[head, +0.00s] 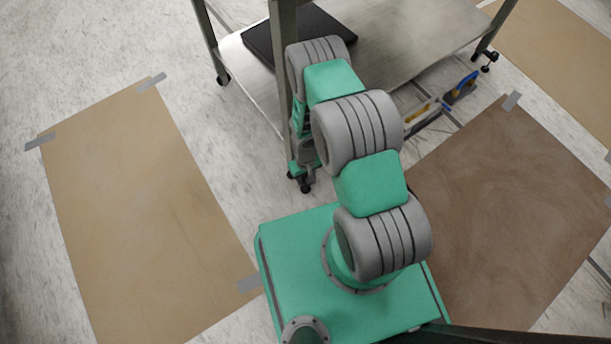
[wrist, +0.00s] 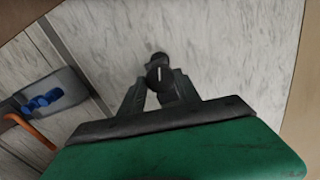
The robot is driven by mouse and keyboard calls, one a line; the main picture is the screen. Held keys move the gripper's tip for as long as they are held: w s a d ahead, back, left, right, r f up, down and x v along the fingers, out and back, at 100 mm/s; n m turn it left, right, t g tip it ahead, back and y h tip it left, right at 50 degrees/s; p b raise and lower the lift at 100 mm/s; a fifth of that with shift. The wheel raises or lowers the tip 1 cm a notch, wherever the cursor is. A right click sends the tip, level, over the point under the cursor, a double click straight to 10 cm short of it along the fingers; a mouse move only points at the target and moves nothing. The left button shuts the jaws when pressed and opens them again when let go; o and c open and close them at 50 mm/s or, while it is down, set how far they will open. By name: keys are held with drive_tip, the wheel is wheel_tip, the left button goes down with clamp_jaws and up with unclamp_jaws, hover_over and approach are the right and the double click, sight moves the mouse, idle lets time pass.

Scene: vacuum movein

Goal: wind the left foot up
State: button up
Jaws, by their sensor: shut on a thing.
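The left foot, a small dark round part with a pale mark, shows in the wrist view (wrist: 159,72) between the fingertips. My gripper (wrist: 160,92) is shut on it from both sides. In the head view, the foot (head: 305,187) is a small dark shape at the bottom of the near leg of the metal table (head: 283,80). My arm reaches down beside that leg and hides most of the gripper there. How far the foot is screwed in cannot be told.
The table's lower shelf (head: 400,60) holds a black flat item (head: 297,35). A tool with a blue handle (head: 462,88) lies right of the arm. Taped brown sheets (head: 140,210) cover floor on both sides. Another foot (head: 489,58) is at far right.

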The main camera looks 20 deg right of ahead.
clamp_jaws()
drive_tip(key=shift+n, duration=0.3)
drive_tip(key=n, duration=0.4)
drive_tip(key=shift+b, duration=0.4)
drive_tip(key=shift+n, duration=2.3)
drive_tip(key=o, duration=0.7)
unclamp_jaws()
